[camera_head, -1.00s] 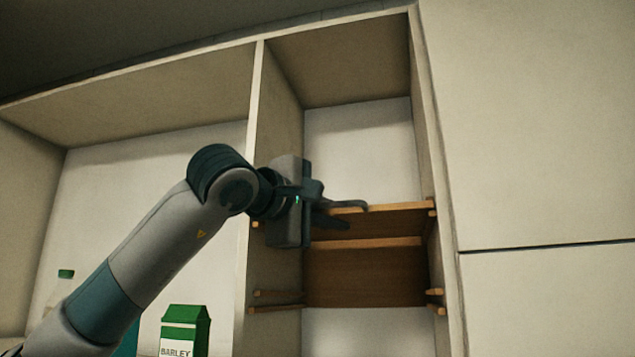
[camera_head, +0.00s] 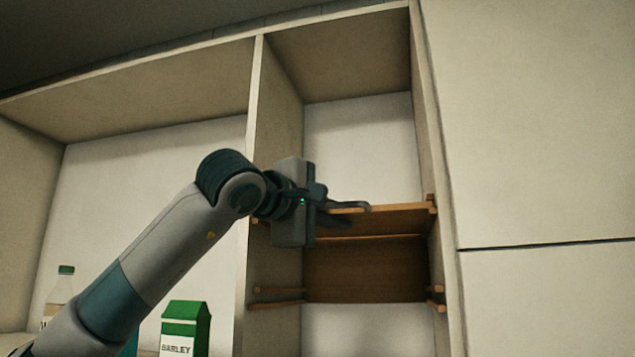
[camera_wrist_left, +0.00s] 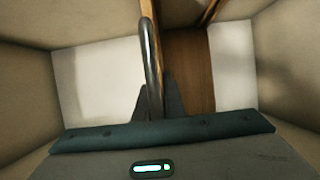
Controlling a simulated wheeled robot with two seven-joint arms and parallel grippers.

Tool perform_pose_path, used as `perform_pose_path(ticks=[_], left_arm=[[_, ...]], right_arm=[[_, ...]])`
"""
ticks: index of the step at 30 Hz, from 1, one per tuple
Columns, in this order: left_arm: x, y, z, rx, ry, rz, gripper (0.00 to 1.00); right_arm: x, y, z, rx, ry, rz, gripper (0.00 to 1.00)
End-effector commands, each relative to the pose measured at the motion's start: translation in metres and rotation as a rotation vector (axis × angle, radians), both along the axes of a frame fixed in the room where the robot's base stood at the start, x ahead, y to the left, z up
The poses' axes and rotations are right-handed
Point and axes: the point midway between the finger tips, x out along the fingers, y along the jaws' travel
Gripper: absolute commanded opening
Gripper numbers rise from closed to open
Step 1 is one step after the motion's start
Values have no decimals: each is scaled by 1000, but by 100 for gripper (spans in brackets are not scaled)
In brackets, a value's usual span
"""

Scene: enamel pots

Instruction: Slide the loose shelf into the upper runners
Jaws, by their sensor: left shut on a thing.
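The loose shelf (camera_head: 395,217) is a brown wooden board with a lighter front edge, in the right bay of the cabinet. It is roughly level with the upper runners, whose right front end (camera_head: 431,199) shows beside it. How far it sits in them I cannot tell. My left gripper (camera_head: 347,213) is shut on the shelf's front edge, left of its middle, and hides the shelf's left end. In the left wrist view a dark finger (camera_wrist_left: 151,70) lies beside a brown wooden surface (camera_wrist_left: 188,75). My right gripper is not in view.
Lower runners (camera_head: 277,292) stick out on both bay walls. A brown wooden panel (camera_head: 365,270) shows between the runner levels. A divider (camera_head: 254,120) stands left of the bay. A green-topped barley carton (camera_head: 185,325) and a bottle (camera_head: 62,290) stand at lower left. The bay's upper part is clear.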

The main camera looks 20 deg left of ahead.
Motion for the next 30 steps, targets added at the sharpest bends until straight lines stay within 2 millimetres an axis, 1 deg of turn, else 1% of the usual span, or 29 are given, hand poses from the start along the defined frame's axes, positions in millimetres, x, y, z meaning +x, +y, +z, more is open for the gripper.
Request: perform_pose_path(ticks=[7,24,30], left_arm=[[2,0,2,-1,-3,0,0],[20,0,2,-1,-4,-1,0],[21,0,2,-1,-4,-1,0]], right_arm=[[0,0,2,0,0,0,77],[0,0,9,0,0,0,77],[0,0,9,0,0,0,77]])
